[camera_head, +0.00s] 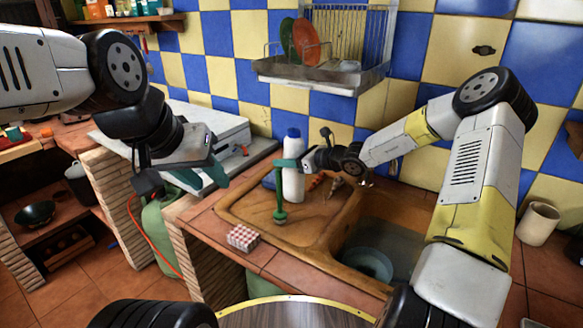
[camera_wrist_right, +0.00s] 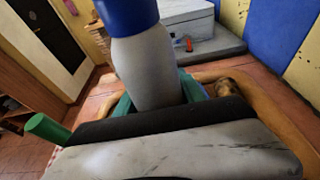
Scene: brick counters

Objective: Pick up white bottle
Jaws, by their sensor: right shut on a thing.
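The white bottle (camera_head: 293,183) with a blue cap stands upright at the back of the brown sink's drainboard in the head view. My right gripper (camera_head: 287,164) reaches it from the right and is shut on its upper body. In the right wrist view the bottle (camera_wrist_right: 146,70) rises close up between the green fingers (camera_wrist_right: 150,98), its blue cap cut off by the top edge. Whether its base touches the drainboard is unclear. My left gripper (camera_head: 203,178) is further left, over the counter by the white stove; its finger gap is not clear.
A green-handled brush (camera_head: 280,205) stands in front of the bottle. A red-checked box (camera_head: 243,238) sits on the counter edge. The sink basin (camera_head: 395,238) holds a round bowl (camera_head: 369,264). A dish rack (camera_head: 330,72) hangs above. A beige cup (camera_head: 538,223) stands at the right.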

